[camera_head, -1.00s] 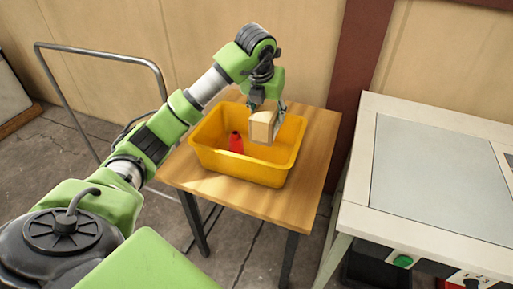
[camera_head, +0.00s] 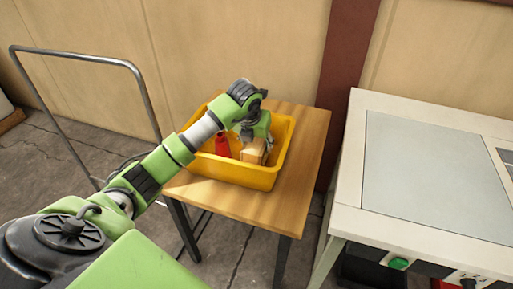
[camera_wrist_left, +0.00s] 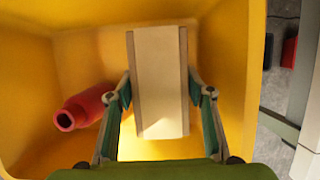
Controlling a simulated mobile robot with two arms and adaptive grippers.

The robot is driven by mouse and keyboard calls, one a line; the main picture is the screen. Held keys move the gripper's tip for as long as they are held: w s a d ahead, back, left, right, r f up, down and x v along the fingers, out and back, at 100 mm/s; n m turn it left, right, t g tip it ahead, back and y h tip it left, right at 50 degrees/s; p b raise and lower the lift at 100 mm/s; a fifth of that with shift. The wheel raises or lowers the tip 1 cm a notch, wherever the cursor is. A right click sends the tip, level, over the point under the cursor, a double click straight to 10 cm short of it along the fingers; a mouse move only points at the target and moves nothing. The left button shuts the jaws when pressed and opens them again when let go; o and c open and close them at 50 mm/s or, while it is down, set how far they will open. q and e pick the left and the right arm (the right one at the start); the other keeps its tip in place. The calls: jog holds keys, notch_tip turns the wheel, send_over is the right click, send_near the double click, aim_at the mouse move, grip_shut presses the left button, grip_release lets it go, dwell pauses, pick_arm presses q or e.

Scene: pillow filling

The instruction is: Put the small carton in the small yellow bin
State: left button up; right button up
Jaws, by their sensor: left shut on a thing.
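The small carton (camera_head: 254,152) is a light tan box. My left gripper (camera_head: 256,136) is shut on it, with one finger on each side, and holds it inside the small yellow bin (camera_head: 232,174). In the left wrist view the carton (camera_wrist_left: 160,82) stands between the fingertips (camera_wrist_left: 160,95), over the bin floor. I cannot tell whether its underside touches the floor. The yellow bin wall (camera_wrist_left: 235,60) surrounds it in that view. My right gripper is not in view.
A red bottle-like object (camera_head: 222,146) lies in the bin, left of the carton, and also shows in the wrist view (camera_wrist_left: 86,107). The bin stands on a wooden table (camera_head: 312,130). A white-framed machine (camera_head: 425,170) is at the right, and a metal rail (camera_head: 75,57) at the left.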

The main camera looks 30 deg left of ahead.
pick_arm(q)
jog(key=shift+f, duration=1.05)
jog(key=o, duration=1.2)
jog(key=shift+f, duration=0.1)
jog(key=shift+o, duration=0.2)
jog(key=v, duration=1.2)
jog(key=shift+b, duration=0.35)
